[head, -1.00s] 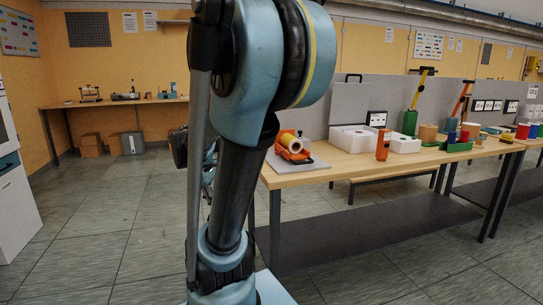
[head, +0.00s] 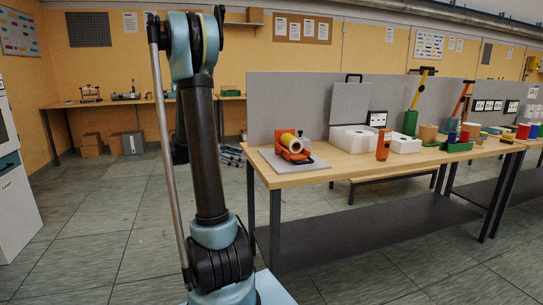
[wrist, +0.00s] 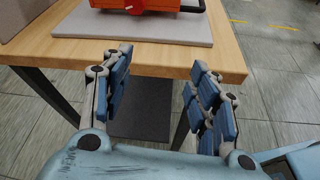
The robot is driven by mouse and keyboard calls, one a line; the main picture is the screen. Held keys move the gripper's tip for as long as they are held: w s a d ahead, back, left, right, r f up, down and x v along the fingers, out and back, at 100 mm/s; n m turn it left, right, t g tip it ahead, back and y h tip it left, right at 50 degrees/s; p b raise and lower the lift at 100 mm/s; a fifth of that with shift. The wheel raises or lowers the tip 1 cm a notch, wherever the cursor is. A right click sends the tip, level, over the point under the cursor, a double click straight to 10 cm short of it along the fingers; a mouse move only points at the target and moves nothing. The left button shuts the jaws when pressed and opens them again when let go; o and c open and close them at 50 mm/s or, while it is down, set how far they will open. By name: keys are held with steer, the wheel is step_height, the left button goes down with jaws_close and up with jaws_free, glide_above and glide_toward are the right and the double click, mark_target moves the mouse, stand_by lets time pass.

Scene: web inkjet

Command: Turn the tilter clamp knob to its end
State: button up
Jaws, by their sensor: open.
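The orange tilter (head: 291,147) sits on a grey board (head: 262,157) at the left end of the near table, with a yellow roll lying in it. In the wrist view only the lower front of the tilter (wrist: 140,5) shows, cut off by the top edge, with a red part at its middle. I cannot tell for sure which part is the clamp knob. My gripper (wrist: 162,60) is open and empty, its blue padded fingers spread apart short of the table edge and clear of the tilter.
The wooden table (head: 340,166) also carries white foam trays (head: 404,144), an orange cylinder (head: 383,144) and several other items to the right. Grey panels (head: 300,95) stand behind. The table's front edge (wrist: 150,65) lies close ahead of my fingers. Open floor lies left.

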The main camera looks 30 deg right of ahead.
steer(key=w+d+f+n+g+h, duration=0.1)
steer(key=w+d+n+h, duration=0.15)
steer(key=w, duration=0.25)
steer(key=g+h, duration=0.1)
glide_toward(276, 152)
steer(key=shift+n, duration=0.25)
steer(key=x, duration=0.8)
steer(key=shift+d+f, duration=0.15)
steer(key=shift+d, duration=0.1)
steer(key=c, duration=1.1)
